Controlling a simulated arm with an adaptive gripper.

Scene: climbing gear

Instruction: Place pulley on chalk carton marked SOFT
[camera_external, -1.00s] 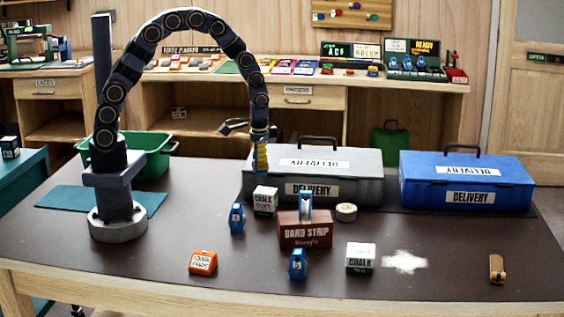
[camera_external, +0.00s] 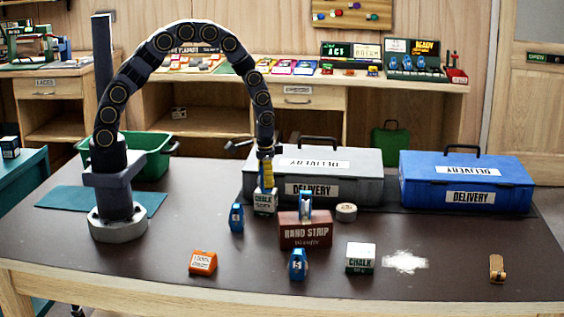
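My gripper (camera_external: 265,157) points down in front of the grey case. It appears shut on a small yellow pulley (camera_external: 266,173), though the fingers are too small to make out clearly. The pulley's lower end is at the top of the rear white chalk carton (camera_external: 265,204); I cannot tell whether they touch. A second white and green chalk carton (camera_external: 360,258) stands front right. The small print on both cartons is not legible enough to find SOFT. Blue pulleys stand left of the red box (camera_external: 236,218), on it (camera_external: 305,207) and in front of it (camera_external: 298,264).
The red BAND STRIP box (camera_external: 305,232) stands mid-table, with a tape roll (camera_external: 346,212) behind it. Grey (camera_external: 345,188) and blue (camera_external: 465,183) DELIVERY cases stand behind. An orange box (camera_external: 203,262), white powder (camera_external: 405,262) and an orange-brown item (camera_external: 497,268) lie in front.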

